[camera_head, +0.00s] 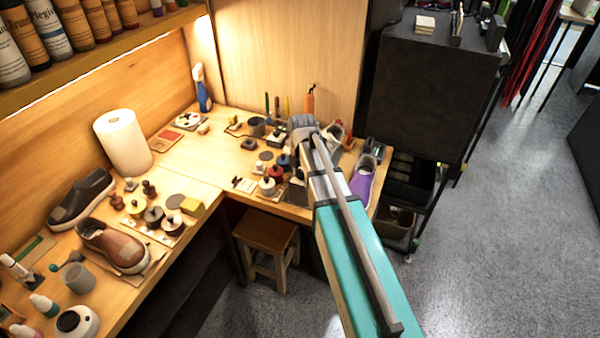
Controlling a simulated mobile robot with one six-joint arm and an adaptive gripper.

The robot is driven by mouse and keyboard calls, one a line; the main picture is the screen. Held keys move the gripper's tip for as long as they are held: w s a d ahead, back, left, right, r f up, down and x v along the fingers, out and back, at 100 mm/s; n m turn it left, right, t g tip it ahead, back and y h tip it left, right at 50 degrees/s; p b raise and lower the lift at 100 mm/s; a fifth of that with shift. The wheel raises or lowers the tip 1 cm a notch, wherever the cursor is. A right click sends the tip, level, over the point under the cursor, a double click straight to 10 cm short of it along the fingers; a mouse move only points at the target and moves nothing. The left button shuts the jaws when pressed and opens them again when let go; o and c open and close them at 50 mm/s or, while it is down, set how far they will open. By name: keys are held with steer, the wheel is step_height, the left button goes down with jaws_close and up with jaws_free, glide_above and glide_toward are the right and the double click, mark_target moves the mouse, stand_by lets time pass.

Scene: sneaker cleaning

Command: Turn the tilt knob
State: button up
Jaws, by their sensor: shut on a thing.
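My gripper (303,128) is at the far end of my teal and grey arm, over the back right part of the workbench (222,135). It is small in this view and its fingertips are mostly hidden by my own wrist. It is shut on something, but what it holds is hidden. I cannot pick out the tilt knob in this view; it may be behind my gripper. A grey shoe (334,133) is just right of my gripper, and a purple shoe (362,179) is nearer, at the bench's right end.
Brushes and small pots crowd the bench left of my arm. An orange-handled tool (310,101) stands behind my gripper. A paper roll (123,142) and a brown shoe (112,245) are on the left. A wooden stool (266,236) is below. A dark cabinet (430,88) stands right; grey floor lies open.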

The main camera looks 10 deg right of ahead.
steer(key=shift+w+d+n, duration=0.1)
steer(key=shift+w+n, duration=0.1)
steer(key=shift+n, duration=1.9)
steer(key=o, duration=0.8)
steer(key=shift+o, duration=0.4)
steer(key=shift+s, duration=0.1)
steer(key=m, duration=0.3)
steer(key=shift+m, duration=0.9)
